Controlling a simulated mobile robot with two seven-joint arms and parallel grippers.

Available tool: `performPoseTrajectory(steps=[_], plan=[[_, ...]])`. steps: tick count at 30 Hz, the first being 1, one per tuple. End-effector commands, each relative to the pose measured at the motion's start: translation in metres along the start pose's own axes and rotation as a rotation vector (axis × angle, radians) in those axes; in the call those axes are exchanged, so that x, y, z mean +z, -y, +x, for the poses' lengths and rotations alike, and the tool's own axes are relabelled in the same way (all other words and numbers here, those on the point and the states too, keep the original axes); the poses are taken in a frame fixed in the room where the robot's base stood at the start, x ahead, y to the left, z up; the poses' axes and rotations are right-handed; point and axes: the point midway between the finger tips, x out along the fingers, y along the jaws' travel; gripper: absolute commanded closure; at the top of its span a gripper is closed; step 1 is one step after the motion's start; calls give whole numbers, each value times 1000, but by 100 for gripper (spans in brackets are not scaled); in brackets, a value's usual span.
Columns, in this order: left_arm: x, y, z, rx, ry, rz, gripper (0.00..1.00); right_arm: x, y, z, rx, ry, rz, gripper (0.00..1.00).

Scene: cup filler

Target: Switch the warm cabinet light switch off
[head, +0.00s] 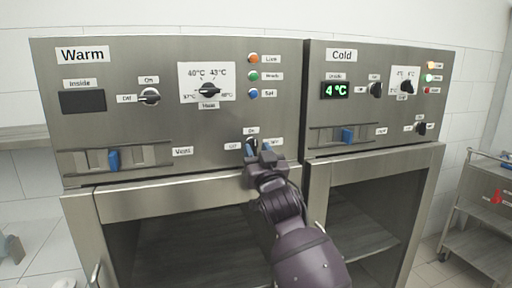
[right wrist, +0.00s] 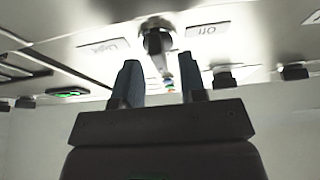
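The Warm cabinet panel (head: 130,70) fills the left of the head view. Its light switch (head: 250,143) is a small dark rotary knob low on the panel, with On above it and Off at its left. It is partly hidden by my right gripper (head: 258,150). The right wrist view shows the switch knob (right wrist: 155,40) from close up, with its pointer toward the gap between the fingers of my right gripper (right wrist: 159,70). The fingers are apart with nothing between them gripped; contact with the knob cannot be told. My left gripper is not in view.
Another Warm knob (head: 149,97), a temperature dial (head: 208,90) and a blue vent slider (head: 114,160) are on the same panel. The Cold cabinet (head: 320,60) with a lit display (head: 336,90) stands at right. A metal cart (head: 480,230) is at the far right.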

Motion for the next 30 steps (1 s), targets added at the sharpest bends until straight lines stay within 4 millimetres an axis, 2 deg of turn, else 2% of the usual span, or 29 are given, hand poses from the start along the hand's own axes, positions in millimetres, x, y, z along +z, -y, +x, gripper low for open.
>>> performPoseTrajectory(steps=[5, 14, 22, 30], plan=[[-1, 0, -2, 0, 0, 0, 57, 0, 0, 10, 0, 0, 1, 62], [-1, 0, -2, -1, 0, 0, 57, 0, 0, 11, 0, 1, 0, 62], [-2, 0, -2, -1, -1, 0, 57, 0, 0, 11, 0, 1, 0, 100], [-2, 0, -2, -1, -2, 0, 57, 0, 0, 11, -5, 1, -13, 100]])
